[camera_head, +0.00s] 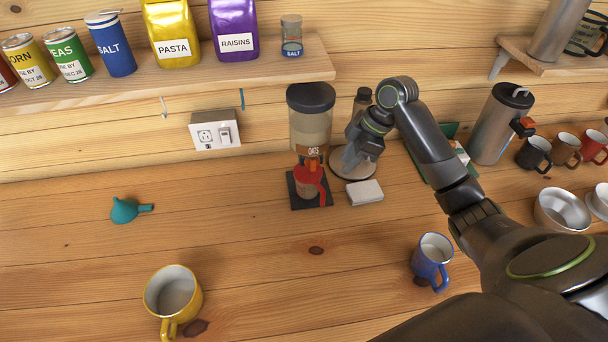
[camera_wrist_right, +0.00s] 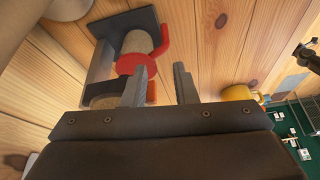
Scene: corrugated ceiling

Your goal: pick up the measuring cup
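My right gripper (camera_head: 352,165) is just right of the cup in the head view. Its fingers (camera_wrist_right: 160,84) are apart with nothing visible between them. Whether a finger touches the cup is unclear. My left gripper is not in view.
A white block (camera_head: 365,192) lies right of the mat. A blue mug (camera_head: 431,262), a yellow mug (camera_head: 172,297) and a teal funnel (camera_head: 127,210) stand apart on the counter. A shelf (camera_head: 180,76) overhangs the back left. The counter's middle is mostly clear.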

